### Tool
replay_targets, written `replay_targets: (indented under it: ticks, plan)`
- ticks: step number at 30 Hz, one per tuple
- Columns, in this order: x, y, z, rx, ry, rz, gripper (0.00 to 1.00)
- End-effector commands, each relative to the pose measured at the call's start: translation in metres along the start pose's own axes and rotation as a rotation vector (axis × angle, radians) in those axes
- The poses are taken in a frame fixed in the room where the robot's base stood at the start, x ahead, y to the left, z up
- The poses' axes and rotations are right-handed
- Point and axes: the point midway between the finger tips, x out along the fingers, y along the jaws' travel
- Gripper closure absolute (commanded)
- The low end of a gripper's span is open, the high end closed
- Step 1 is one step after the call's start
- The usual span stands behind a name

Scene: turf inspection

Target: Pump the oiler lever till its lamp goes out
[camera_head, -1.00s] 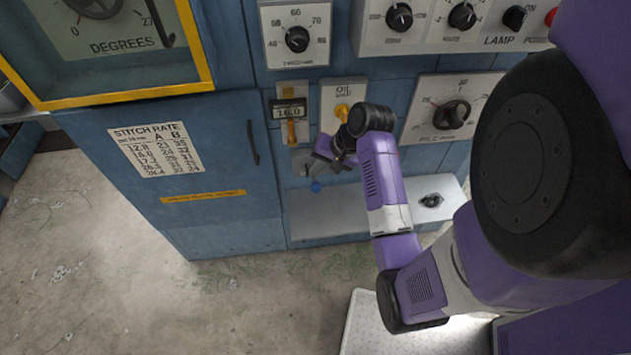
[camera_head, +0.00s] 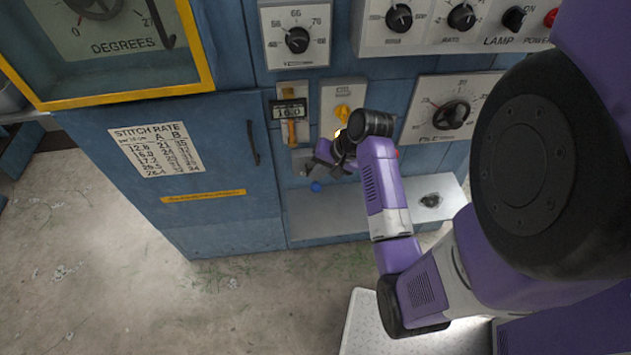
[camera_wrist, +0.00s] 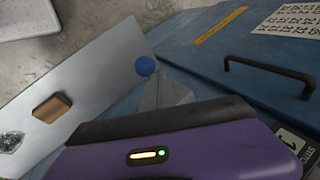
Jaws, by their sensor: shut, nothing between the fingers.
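The oiler plate (camera_head: 357,95), marked OIL, is on the blue cabinet front in the head view. It carries a yellow-orange part (camera_head: 342,112). A small bright spot (camera_head: 337,132) shows just below it, beside my wrist; I cannot tell surely whether this is the lamp. A blue ball knob (camera_head: 316,187), seemingly the lever's end, hangs low in front of the shelf; it also shows in the wrist view (camera_wrist: 145,66). My gripper (camera_head: 313,167) is shut and empty, just above the knob.
A grey shelf (camera_head: 335,222) juts out below, with a dark knob-like item (camera_head: 431,200) at its right. An orange-brown block (camera_wrist: 52,108) lies on it. The floor (camera_head: 110,270) in front is clear.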

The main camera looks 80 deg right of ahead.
Motion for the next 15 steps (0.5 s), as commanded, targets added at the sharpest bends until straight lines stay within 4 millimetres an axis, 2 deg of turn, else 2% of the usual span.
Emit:
replay_targets:
  ticks: [15]
  plan:
    - [0.0046,0.003,0.0032,0.0,-0.001,0.0,1.0]
